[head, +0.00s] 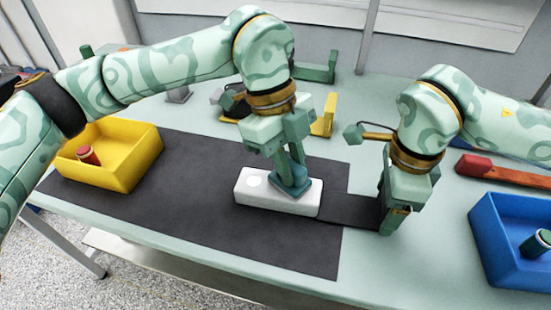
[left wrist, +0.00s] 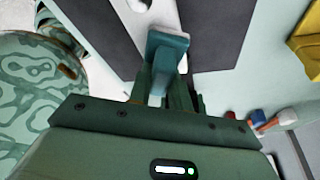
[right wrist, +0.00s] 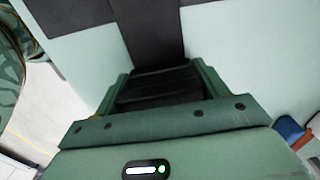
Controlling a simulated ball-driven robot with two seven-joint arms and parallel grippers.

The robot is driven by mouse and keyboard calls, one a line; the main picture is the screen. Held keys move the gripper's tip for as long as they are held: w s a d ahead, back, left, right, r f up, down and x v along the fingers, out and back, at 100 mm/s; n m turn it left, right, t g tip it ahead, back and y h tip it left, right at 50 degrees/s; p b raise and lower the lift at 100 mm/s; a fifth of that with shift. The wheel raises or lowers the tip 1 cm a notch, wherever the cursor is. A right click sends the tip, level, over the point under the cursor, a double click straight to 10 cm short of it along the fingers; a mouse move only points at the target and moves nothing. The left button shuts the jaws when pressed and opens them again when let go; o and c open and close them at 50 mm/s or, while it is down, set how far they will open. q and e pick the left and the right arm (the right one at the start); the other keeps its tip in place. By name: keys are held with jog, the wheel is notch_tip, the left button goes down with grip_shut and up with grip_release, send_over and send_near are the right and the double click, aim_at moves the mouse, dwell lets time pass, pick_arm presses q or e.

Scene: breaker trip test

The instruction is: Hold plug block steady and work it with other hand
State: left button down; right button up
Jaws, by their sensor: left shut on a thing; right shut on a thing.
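A white block (head: 250,198), which I take as the plug block, lies on the dark mat (head: 180,215) with a pale round spot on top. My left gripper (head: 291,182) is shut on a teal piece (head: 290,194) at the block's top, right of the spot. The left wrist view shows the teal piece (left wrist: 165,55) between the fingers, with the white block (left wrist: 130,20) behind. A flat dark bar (head: 350,211) runs from the block's right end to my right gripper (head: 390,215), which is shut on it. The right wrist view shows the dark bar (right wrist: 158,82) between the fingers. Whether bar and block join is unclear.
A yellow bin (head: 125,175) with a red cylinder (head: 88,155) stands at the left. A blue bin (head: 490,240) with a green cylinder (head: 536,243) stands at the right. A red-ended tool (head: 480,166) lies behind it. Yellow (head: 328,118) and green (head: 318,72) brackets stand at the back.

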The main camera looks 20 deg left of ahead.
pick_arm(q)
jog(key=shift+d+r, duration=0.1)
jog(key=shift+d, duration=1.4)
notch_tip(320, 180, up, 8)
jog(key=shift+a, duration=0.1)
pick_arm(e)
jog(key=o, duration=1.4)
jog(key=shift+c, duration=0.2)
notch_tip(320, 180, up, 12)
jog(key=shift+r, duration=0.1)
